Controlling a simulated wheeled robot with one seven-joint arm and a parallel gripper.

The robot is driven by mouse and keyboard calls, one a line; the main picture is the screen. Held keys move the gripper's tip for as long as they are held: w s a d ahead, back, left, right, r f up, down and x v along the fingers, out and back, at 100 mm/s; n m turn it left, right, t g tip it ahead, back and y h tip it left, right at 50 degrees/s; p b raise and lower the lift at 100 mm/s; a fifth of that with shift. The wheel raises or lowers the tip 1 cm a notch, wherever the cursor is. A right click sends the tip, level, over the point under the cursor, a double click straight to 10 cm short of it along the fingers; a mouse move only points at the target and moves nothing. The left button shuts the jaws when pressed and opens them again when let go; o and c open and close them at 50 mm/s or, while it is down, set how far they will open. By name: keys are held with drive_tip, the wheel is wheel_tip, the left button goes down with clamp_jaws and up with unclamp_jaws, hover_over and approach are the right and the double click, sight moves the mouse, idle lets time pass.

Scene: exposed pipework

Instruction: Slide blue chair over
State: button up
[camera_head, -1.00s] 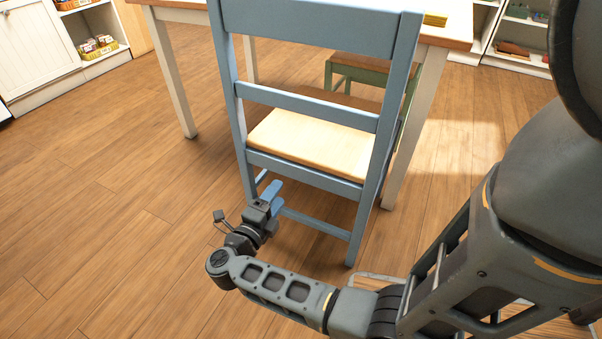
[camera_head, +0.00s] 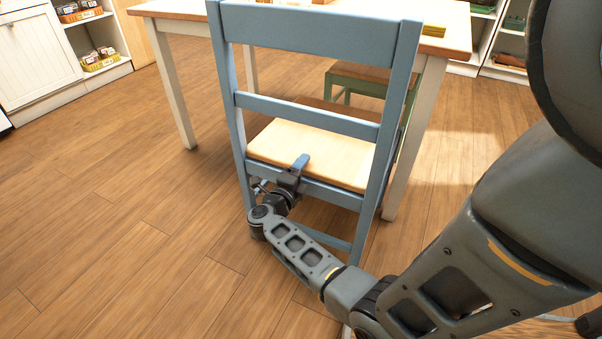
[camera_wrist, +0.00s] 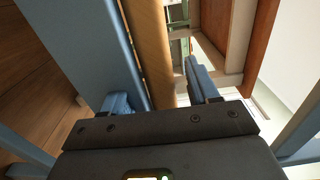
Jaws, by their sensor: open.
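The blue chair (camera_head: 314,120) stands upright with its back toward me, its pale wooden seat (camera_head: 315,152) beyond the back slats. My gripper (camera_head: 298,166) is at the rear edge of the seat, between the chair's back legs and below the lower slat. In the wrist view, my gripper (camera_wrist: 160,90) is open, its two blue fingers spread. The blue chair's rail (camera_wrist: 85,45) and the wooden seat edge (camera_wrist: 150,45) run up between and beyond the fingers. I cannot tell whether either finger touches the chair.
A table (camera_head: 185,8) with a wooden top and white legs stands just beyond the chair. A green chair (camera_head: 365,78) with a brown seat is under it. White shelves (camera_head: 95,45) line the back. The wooden floor (camera_head: 100,190) on the left is clear.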

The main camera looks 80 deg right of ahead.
drive_tip(key=shift+d, duration=0.15)
clamp_jaws()
idle(0.5)
idle(0.9)
